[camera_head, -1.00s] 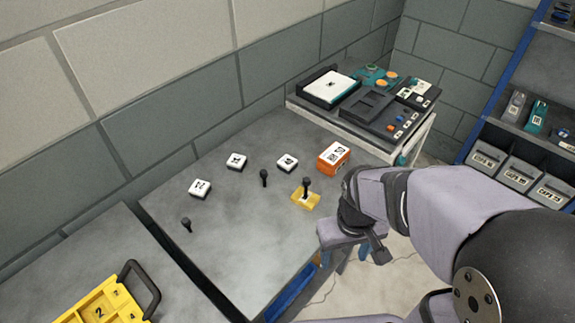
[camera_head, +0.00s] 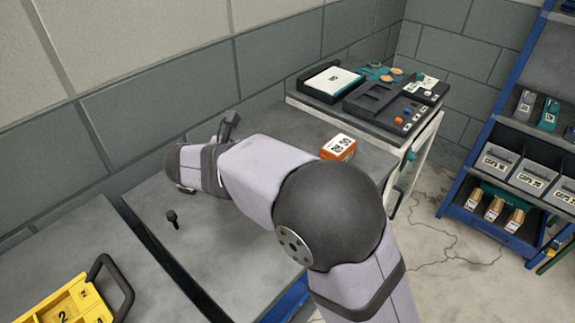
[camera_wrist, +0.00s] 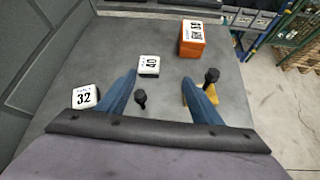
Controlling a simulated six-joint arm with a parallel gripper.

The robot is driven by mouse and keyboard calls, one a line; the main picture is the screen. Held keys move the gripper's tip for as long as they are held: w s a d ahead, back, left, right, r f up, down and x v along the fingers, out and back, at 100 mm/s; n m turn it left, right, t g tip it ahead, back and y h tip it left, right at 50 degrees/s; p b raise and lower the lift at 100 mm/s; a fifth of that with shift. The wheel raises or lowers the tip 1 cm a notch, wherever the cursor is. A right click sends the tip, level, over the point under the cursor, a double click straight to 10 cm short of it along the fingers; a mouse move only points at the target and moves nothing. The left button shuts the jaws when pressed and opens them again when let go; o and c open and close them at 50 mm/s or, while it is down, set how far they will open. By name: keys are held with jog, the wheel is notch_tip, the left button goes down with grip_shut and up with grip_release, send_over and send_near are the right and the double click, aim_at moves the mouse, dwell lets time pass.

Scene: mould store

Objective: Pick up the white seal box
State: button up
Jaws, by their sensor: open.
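A low white box marked 40 (camera_wrist: 149,65) lies on the grey bench just beyond my gripper's fingertips in the wrist view, nearer the left finger. Another white box, marked 32 (camera_wrist: 84,97), lies left of the left finger. My gripper (camera_wrist: 158,77) is open, its two blue fingers spread, with nothing held. A black knob-topped peg (camera_wrist: 140,97) shows between the fingers. I cannot tell from the print which white box is the seal box.
An orange box with a white top (camera_head: 338,147) stands at the bench's right; it also shows in the wrist view (camera_wrist: 192,42). A black knob on a yellow base (camera_wrist: 207,89) is by the right finger.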

jog(key=f, duration=0.1)
jog(key=w+a+f+t+h, duration=0.1)
jog(key=f, duration=0.1)
jog(key=w+f+n+h+b, duration=0.1)
jog(key=shift+w+a+f+t, duration=0.2)
jog(key=shift+w+f+t, duration=0.05)
jog(key=shift+t, duration=0.05)
jog(key=shift+d, duration=0.1)
jog(key=shift+p+x, duration=0.55)
jog(key=shift+x, duration=3.05)
jog(key=shift+w, duration=0.1)
jog(key=c, duration=1.1)
